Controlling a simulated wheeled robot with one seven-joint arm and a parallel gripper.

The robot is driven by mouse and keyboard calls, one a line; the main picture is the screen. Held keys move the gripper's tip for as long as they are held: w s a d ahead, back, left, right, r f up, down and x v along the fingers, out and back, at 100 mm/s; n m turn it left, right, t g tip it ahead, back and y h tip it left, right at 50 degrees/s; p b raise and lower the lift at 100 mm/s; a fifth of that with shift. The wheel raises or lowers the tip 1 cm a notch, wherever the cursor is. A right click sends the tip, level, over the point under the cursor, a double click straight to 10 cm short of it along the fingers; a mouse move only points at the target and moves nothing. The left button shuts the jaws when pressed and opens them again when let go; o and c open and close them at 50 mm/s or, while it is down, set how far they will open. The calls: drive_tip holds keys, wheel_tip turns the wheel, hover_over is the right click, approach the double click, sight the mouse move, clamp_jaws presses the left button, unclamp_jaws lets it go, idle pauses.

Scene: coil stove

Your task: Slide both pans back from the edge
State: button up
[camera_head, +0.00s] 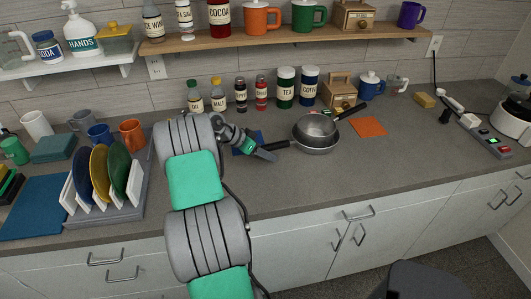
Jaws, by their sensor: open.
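Two grey metal pans sit on the grey counter right of my gripper. The smaller pan (316,124) appears nested in or on the larger pan (318,150). One black handle (351,110) points up and right, and another black handle (281,145) points left toward my gripper. My gripper (268,156) is open, low over the counter beside the tip of the left handle. I cannot tell whether it touches that handle. My arm rises in front of the counter left of the pans.
An orange mat (368,126) lies right of the pans. Tea (286,87) and coffee canisters, bottles and a wooden box (341,91) stand behind them. A rack of plates (105,205) stands left of my arm. The counter in front of the pans is clear.

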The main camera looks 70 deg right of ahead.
drive_tip(key=b+v, duration=0.1)
drive_tip(key=v, duration=0.7)
drive_tip(key=shift+s, duration=0.1)
drive_tip(key=shift+w, duration=0.2)
drive_tip(key=w+a+r+n+t, duration=0.4)
drive_tip(key=w+a+n, duration=0.3)
drive_tip(key=a, duration=0.4)
drive_tip(key=w+a+r+n+t, duration=0.3)
drive_tip(key=w+a+n+t, duration=0.15)
drive_tip(key=w+a, duration=0.6)
drive_tip(key=s+a+n+y, duration=0.2)
drive_tip(key=s+a+n, duration=0.1)
drive_tip(key=a, duration=0.7)
drive_tip(key=s+a+f+n+t+y, duration=0.1)
drive_tip(key=s+a+n+y, duration=0.1)
drive_tip(key=a+n, duration=0.4)
drive_tip(key=s+a+n+t+y, duration=0.1)
drive_tip(key=s+a+n, duration=0.3)
drive_tip(key=a, duration=1)
drive_tip(key=shift+s+a+f+y, duration=0.15)
drive_tip(key=shift+s+a+y, duration=0.1)
drive_tip(key=shift+a+y, duration=0.2)
